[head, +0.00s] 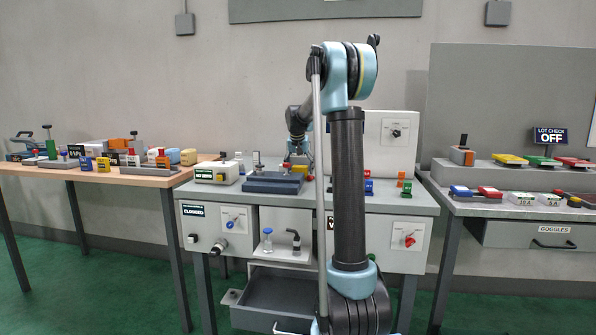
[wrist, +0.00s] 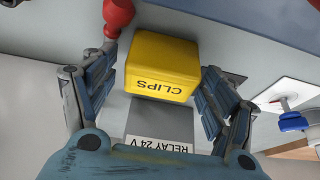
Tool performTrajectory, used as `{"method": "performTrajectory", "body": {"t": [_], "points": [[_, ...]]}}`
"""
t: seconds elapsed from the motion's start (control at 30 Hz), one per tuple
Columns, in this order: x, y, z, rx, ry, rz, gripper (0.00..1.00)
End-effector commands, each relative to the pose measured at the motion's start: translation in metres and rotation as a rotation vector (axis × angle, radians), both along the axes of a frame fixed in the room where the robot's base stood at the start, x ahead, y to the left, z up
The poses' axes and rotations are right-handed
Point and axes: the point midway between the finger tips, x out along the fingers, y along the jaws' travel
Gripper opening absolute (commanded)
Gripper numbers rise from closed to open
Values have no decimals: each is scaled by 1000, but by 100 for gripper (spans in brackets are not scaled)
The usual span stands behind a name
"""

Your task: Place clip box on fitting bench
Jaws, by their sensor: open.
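The clip box is a yellow box (wrist: 162,65) labelled CLIPS in the wrist view. It sits between the two spread fingers of my gripper (wrist: 160,72), with a gap visible on the right side. My gripper is open. No label marks which surface is the fitting bench.
A grey box labelled RELAY 24 V (wrist: 155,122) lies close to the clip box. A red part (wrist: 117,15) is near the left finger. A wooden table (head: 130,178) stands left, and a grey bench (head: 465,207) with coloured boxes stands right. An open drawer (head: 280,300) juts out below.

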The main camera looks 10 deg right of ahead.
Motion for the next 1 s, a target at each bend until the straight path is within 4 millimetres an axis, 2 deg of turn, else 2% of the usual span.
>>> {"method": "performTrajectory", "body": {"t": [0.13,0.27,0.7,1.0], "points": [[-1,1,3,0,0,1,78],[-5,2,14,0,0,1,78],[-34,13,88,0,0,2,78],[-43,16,111,0,0,2,78]]}}
